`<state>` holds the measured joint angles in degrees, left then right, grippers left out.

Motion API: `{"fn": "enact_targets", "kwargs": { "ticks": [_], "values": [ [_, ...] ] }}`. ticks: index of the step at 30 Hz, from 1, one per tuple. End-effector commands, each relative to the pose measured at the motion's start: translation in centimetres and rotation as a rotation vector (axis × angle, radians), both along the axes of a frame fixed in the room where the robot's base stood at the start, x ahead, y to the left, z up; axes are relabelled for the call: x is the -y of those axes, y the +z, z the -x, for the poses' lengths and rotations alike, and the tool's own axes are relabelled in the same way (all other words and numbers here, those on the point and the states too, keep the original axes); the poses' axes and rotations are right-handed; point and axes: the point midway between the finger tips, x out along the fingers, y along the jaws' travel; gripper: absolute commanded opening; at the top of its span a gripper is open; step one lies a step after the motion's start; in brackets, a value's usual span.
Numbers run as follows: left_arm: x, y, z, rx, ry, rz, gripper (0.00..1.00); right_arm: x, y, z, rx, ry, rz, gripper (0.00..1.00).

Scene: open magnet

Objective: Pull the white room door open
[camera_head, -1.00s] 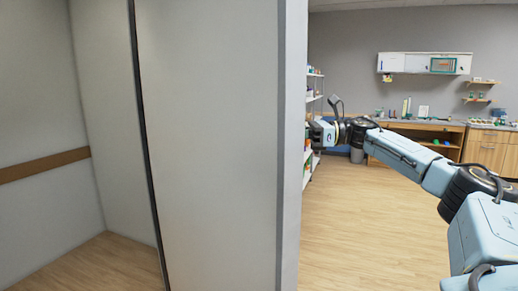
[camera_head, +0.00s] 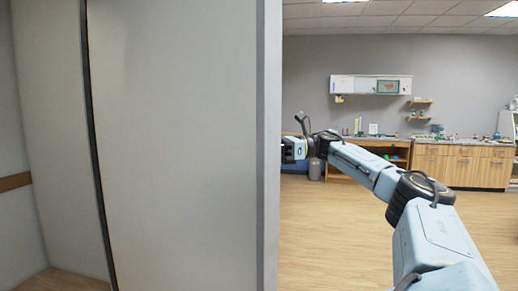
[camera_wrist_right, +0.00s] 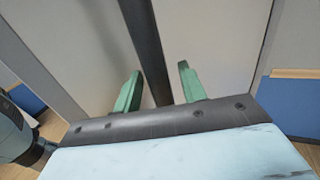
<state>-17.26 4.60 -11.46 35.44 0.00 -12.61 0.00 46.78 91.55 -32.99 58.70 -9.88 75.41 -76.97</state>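The white door (camera_head: 180,150) appears as a large pale upright panel filling the left-centre of the head view, its edge near the middle. My right arm reaches past that edge on the right side. Its gripper in the head view (camera_head: 290,150) is partly hidden behind the panel edge. In the right wrist view the green fingers of my right gripper (camera_wrist_right: 160,88) are apart. Contact cannot be made out. My left gripper is not in view.
Right of the panel is a room with clear wooden floor (camera_head: 330,225). A wooden counter (camera_head: 460,165) and white wall cabinets (camera_head: 370,85) stand far back. Left of the panel is a dark vertical strip (camera_head: 97,150) and a pale wall with a brown rail (camera_head: 15,181).

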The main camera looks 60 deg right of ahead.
Motion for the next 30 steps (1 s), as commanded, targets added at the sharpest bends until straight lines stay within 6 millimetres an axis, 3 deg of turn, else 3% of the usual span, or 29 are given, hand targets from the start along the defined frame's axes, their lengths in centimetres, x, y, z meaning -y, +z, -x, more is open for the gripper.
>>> {"fn": "enact_targets", "kwargs": {
  "ticks": [11,18,30],
  "values": [
    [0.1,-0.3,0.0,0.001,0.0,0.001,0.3,0.5,0.1,0.5,0.004,0.0,-0.001,0.41],
    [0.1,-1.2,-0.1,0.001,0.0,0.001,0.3,3.8,0.0,4.0,0.004,-0.004,-0.003,0.41],
    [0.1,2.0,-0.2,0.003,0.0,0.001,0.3,8.1,0.7,8.8,0.006,0.0,-0.003,0.41]
  ]
}}
